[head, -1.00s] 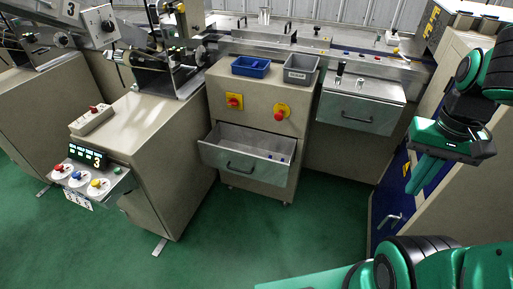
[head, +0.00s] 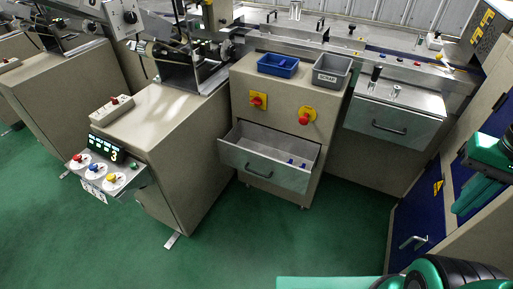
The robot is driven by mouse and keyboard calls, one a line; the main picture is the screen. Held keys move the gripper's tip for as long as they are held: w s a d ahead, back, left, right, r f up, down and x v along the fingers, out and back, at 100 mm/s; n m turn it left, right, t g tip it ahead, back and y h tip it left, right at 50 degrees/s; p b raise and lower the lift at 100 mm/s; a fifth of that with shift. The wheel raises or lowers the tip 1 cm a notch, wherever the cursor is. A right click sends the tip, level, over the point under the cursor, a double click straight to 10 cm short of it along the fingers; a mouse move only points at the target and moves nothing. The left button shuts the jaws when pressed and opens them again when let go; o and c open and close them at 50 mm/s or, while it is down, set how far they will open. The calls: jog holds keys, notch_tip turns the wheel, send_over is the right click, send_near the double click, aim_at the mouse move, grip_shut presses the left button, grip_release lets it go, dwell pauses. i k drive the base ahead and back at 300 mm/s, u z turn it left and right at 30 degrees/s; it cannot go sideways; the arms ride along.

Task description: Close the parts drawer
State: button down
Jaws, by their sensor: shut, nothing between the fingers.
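The parts drawer (head: 262,173) is a grey metal drawer with a dark handle, pulled out from the front of a beige cabinet (head: 287,98). Its inside shows, with a few small blue parts (head: 291,163) towards its right end. A second grey drawer (head: 390,127) with a dark handle, up to the right, looks shut. My gripper (head: 476,194) is green and at the right edge of the head view, well apart from the parts drawer. Its fingers are together and empty, pointing down and left. Part of it is cut off by the picture edge.
A red knob (head: 304,119) and a yellow-backed switch (head: 257,100) sit above the drawer. A control panel (head: 105,172) juts out at left. A blue-doored cabinet (head: 417,224) stands at right. Green floor (head: 260,235) before the drawer is clear.

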aim_at(255, 150)
jog(key=i, duration=0.85)
jog(key=u, duration=0.05)
